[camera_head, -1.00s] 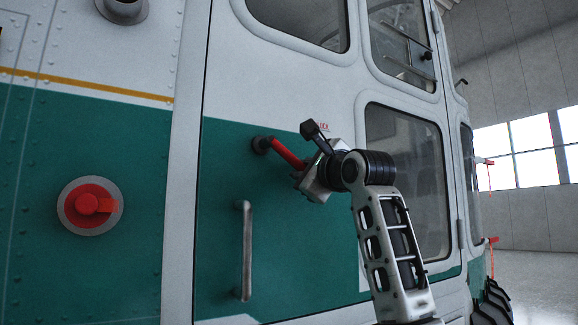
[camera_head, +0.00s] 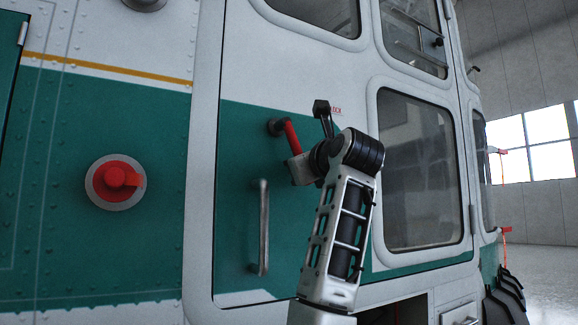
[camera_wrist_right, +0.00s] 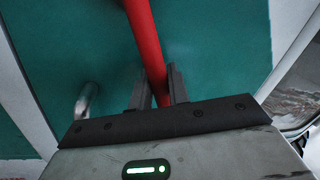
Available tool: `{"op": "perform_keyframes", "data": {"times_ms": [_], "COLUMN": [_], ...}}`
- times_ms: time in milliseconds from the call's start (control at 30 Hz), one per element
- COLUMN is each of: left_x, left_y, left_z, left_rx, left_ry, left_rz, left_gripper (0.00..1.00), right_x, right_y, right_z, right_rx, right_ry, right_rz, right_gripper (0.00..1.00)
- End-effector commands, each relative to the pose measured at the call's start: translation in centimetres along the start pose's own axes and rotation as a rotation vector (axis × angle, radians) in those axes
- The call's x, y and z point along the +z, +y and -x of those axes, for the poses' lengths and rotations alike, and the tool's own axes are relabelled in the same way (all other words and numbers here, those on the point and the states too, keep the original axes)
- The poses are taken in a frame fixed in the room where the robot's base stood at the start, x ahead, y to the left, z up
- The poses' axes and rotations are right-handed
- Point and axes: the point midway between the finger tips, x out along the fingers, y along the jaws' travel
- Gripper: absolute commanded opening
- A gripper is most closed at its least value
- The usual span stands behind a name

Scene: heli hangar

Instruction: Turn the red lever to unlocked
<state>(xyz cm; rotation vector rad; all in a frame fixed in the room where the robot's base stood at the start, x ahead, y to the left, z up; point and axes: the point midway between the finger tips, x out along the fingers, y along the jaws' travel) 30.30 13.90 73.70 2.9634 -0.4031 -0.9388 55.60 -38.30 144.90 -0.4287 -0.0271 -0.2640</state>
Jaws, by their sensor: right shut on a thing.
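The red lever (camera_head: 290,136) is on the green part of the helicopter door. Its dark pivot (camera_head: 275,127) is at the upper left, and the lever slants steeply down to the right from it. My right gripper (camera_head: 293,155) is at the lever's lower end. In the right wrist view the red lever (camera_wrist_right: 147,45) runs down between the two dark fingers of the right gripper (camera_wrist_right: 158,88), which are shut on it. The lever's far end is hidden by the gripper body. My left gripper is not in view.
A silver vertical handle (camera_head: 261,228) is on the door just below the lever. A round red knob (camera_head: 116,182) is on the fuselage at left. A door window (camera_head: 418,165) is right of my arm. Open hangar floor (camera_head: 545,262) is at far right.

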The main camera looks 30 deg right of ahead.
Motion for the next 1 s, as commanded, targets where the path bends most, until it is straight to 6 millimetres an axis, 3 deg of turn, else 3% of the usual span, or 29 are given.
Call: {"op": "perform_keyframes", "data": {"times_ms": [367,400,467,800,1000], "left_x": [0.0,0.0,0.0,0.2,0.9], "left_y": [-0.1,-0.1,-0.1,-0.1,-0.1], "left_z": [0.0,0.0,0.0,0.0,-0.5], "left_rx": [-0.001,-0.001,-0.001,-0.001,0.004], "left_ry": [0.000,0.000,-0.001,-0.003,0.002], "left_rz": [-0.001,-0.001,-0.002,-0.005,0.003], "left_gripper": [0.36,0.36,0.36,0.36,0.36], "right_x": [-0.1,-0.1,-0.1,-0.1,-0.2], "right_y": [0.1,0.1,0.1,0.1,0.2], "right_z": [0.0,0.0,0.0,0.3,3.2], "right_rx": [0.004,0.004,0.003,0.001,0.000], "right_ry": [0.005,0.005,0.005,0.001,-0.003], "right_rz": [-0.011,-0.011,-0.010,-0.008,-0.009], "right_gripper": [0.00,0.23,0.37,0.37,0.37]}}
